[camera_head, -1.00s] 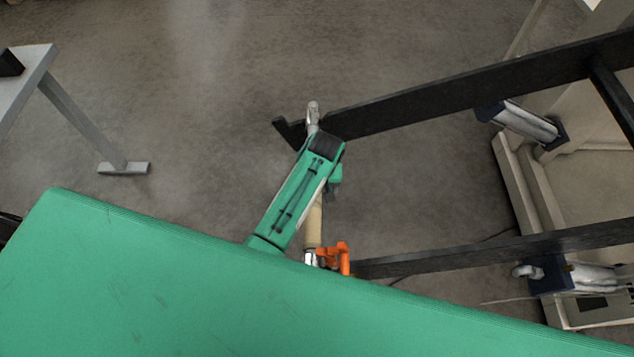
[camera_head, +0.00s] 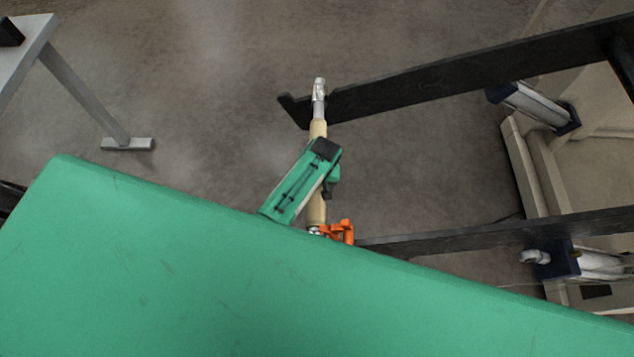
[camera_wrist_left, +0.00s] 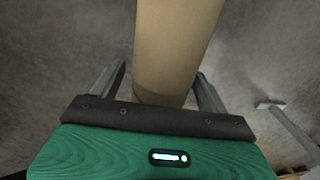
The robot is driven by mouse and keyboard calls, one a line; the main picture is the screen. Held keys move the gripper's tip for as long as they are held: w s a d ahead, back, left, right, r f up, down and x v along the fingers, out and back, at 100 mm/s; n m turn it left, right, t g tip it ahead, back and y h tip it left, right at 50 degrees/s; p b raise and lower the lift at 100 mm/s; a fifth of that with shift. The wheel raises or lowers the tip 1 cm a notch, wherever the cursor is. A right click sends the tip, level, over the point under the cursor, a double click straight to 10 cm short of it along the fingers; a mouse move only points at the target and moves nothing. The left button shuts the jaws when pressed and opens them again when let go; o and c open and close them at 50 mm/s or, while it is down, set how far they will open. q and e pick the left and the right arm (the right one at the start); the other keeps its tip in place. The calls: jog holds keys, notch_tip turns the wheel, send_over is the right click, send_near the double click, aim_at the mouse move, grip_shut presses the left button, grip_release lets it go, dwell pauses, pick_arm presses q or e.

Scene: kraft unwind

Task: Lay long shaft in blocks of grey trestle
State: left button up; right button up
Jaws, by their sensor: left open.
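The long shaft has a tan middle (camera_head: 318,130) and a bright metal far end (camera_head: 319,92). In the head view it lies across two dark arms, its far end by the notched tip of the far one. My left gripper (camera_wrist_left: 162,78) is open, its fingers on either side of the tan shaft (camera_wrist_left: 178,40) in the left wrist view; contact cannot be told. In the head view my left wrist hides part of the shaft. The grey trestle (camera_head: 35,62) stands at the upper left, with a black block (camera_head: 10,33) partly cut off. My right gripper is not in view.
The far dark arm (camera_head: 440,88) and near dark arm (camera_head: 450,235) run to the right, with cylinders (camera_head: 535,106) beside them. An orange part (camera_head: 341,231) sits by the shaft's near end. Bare floor (camera_head: 190,100) lies between trestle and shaft.

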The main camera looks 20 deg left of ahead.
pick_arm(q)
grip_shut()
grip_release()
jog(key=shift+r, duration=0.3)
jog(key=r, duration=0.4)
jog(key=d+r+p, duration=0.1)
jog(key=r, duration=0.3)
jog(key=r+p, duration=0.1)
jog(key=r, duration=0.4)
jog(key=shift+w+d+r, duration=0.1)
jog(key=shift+w+d, duration=0.1)
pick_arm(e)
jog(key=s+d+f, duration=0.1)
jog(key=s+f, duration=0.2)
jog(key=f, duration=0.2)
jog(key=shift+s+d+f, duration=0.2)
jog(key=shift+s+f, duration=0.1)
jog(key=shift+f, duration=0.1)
